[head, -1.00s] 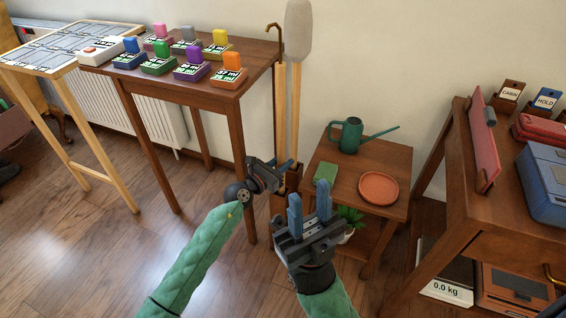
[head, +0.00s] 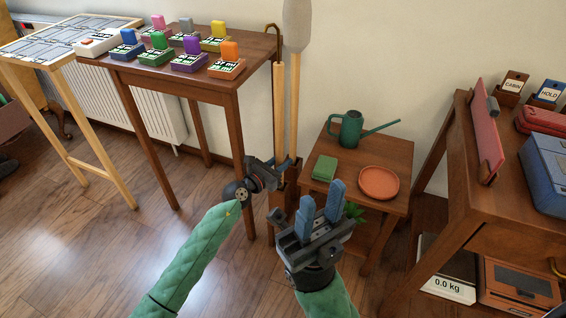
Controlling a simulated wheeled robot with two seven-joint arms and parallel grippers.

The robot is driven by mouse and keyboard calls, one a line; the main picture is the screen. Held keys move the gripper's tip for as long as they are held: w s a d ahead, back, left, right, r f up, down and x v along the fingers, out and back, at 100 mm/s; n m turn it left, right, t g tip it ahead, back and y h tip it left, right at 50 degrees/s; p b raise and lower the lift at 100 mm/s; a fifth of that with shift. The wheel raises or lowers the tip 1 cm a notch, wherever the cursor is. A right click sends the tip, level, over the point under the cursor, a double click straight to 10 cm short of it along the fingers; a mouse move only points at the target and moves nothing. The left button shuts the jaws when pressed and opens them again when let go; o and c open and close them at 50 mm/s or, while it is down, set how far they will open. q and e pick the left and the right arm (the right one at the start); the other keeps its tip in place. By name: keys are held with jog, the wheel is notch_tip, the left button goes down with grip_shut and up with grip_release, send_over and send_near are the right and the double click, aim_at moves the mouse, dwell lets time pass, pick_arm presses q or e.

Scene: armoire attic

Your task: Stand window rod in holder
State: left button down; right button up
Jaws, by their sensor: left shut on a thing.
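The window rod (head: 279,105) is a pale wooden pole with a brass hook on top, upright beside the table's right corner. My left gripper (head: 277,172) is shut on it low down. The holder (head: 285,198) is a narrow brown wooden stand at the foot of the rod, partly hidden by my grippers. The rod's lower end is hidden, so I cannot tell if it is inside the holder. A second pole (head: 294,105) with a grey padded head stands upright just right of the rod. My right gripper (head: 322,198) is open and empty, in front and to the right of the holder.
A tall brown table (head: 190,82) with coloured labelled blocks stands left. A low side table (head: 345,160) at right bears a green watering can (head: 350,130), a green block (head: 324,167) and a terracotta saucer (head: 378,182). A desk (head: 460,170) stands far right. Floor at left is clear.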

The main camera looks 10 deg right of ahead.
pick_arm(q)
jog(key=shift+f+b, duration=0.3)
jog(key=shift+f, duration=0.15)
dwell(0.4)
jog(key=shift+f+b, duration=0.7)
jog(key=shift+f, duration=0.15)
jog(key=c, duration=1.1)
grip_release()
jog(key=p+v, duration=0.1)
jog(key=v, duration=0.7)
